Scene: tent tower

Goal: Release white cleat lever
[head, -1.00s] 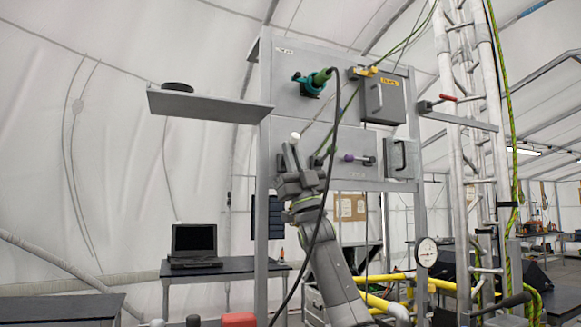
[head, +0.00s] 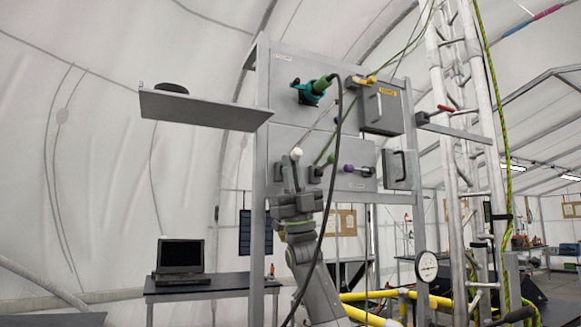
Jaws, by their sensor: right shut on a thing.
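The white-knobbed cleat lever (head: 296,153) stands nearly upright at the lower left of the grey panel (head: 293,67) in the head view. My right gripper (head: 290,176) comes up from below and is shut on the white lever, just under its round knob. The fingers and the wrist hide the lever's base. A green-knobbed lever (head: 330,158) tilts up to the right beside it. A purple-knobbed lever (head: 348,168) lies roughly level further right. My left gripper is not in view.
A dark cable (head: 331,185) hangs from the teal connector (head: 308,92) close to the right of my gripper. A shelf (head: 205,108) juts out at upper left. A laptop (head: 180,257) sits on a table. A lattice mast (head: 455,150) and yellow pipes (head: 365,296) are at right.

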